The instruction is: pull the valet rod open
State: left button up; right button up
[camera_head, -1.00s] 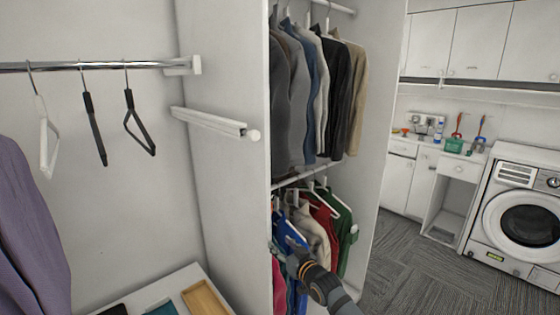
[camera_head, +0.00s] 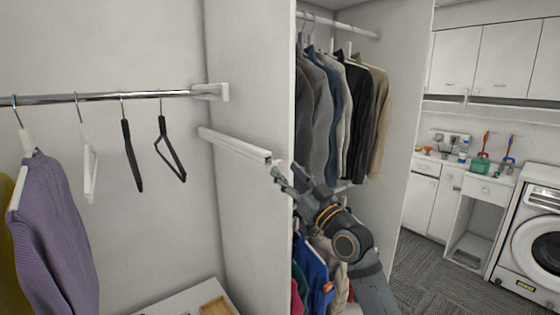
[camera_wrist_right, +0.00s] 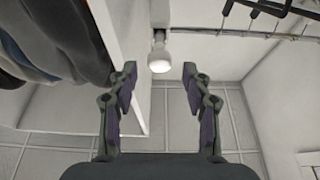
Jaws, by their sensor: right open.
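The valet rod (camera_head: 235,146) is a white rail fixed on the white partition panel below the chrome hanging rail. Its round white knob sits at the end towards my right gripper (camera_head: 286,175), which partly covers it in the head view. In the right wrist view the knob (camera_wrist_right: 159,60) lies centred between the tips of the open right gripper (camera_wrist_right: 159,72). The fingers stand to either side of the knob with gaps, and I see no contact. My left gripper is not in view.
The partition's front edge (camera_head: 297,60) is close to my right gripper. Jackets (camera_head: 345,110) hang behind it in the right-hand bay, with more clothes (camera_head: 315,265) below. Empty hangers (camera_head: 170,150) and a purple sweater (camera_head: 55,230) hang on the chrome rail (camera_head: 100,97) at left.

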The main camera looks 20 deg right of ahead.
aim_at(281, 166)
jog(key=p+x, duration=0.1)
jog(key=x, duration=0.3)
grip_shut()
jog(key=shift+f, duration=0.1)
dwell(0.3)
